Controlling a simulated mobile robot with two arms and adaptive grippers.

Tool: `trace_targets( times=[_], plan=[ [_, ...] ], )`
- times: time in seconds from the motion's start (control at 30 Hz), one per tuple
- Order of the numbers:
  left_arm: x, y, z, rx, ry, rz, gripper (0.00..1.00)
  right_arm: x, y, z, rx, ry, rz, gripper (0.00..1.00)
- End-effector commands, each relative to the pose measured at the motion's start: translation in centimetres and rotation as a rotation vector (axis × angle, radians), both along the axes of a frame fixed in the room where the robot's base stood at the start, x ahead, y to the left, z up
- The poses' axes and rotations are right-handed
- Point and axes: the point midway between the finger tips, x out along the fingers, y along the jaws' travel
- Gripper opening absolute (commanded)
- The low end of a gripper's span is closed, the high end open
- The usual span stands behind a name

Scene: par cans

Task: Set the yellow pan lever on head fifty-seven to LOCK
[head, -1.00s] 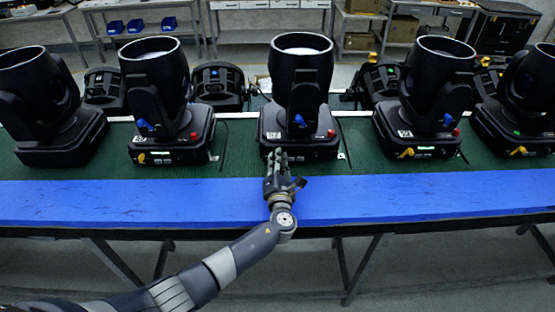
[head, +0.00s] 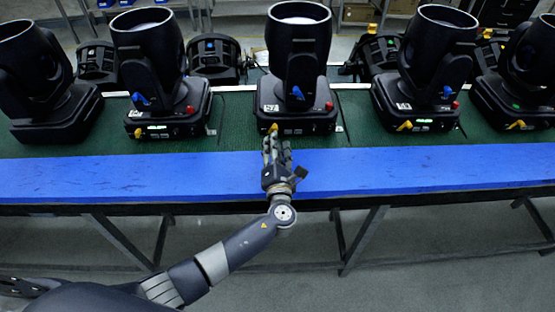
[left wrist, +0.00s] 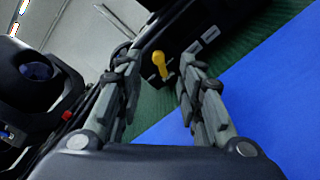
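Head fifty-seven (head: 298,65) is the black moving head in the middle of the row, with a white 57 label on its base. Its yellow pan lever (head: 273,128) is low on the front of the base. My left gripper (head: 277,145) is just in front of that base, over the near edge of the green mat. In the left wrist view the yellow lever (left wrist: 160,62) shows between and beyond the fingertips of my left gripper (left wrist: 160,78). The fingers are apart with nothing between them. My right gripper is not in view.
Other moving heads stand on both sides, including one at left (head: 150,70) and one at right (head: 435,65), with their own yellow levers. They stand on a green mat (head: 225,140).

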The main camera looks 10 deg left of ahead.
Motion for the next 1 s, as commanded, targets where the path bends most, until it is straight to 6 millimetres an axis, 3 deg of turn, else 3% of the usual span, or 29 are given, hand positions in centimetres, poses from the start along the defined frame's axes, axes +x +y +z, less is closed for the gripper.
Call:
trace_targets(
  times=[0.13, 0.33, 1.0],
  plan=[
    [-3.0, -0.8, -0.1, 0.000, 0.001, 0.000, 0.34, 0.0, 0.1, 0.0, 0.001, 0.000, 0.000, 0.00],
    [-5.3, -1.5, 0.0, 0.000, -0.001, 0.000, 0.34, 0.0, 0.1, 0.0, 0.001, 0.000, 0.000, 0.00],
    [-5.8, -1.7, 0.1, 0.001, -0.001, 0.000, 0.34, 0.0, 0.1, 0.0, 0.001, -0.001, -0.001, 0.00]
  ],
)
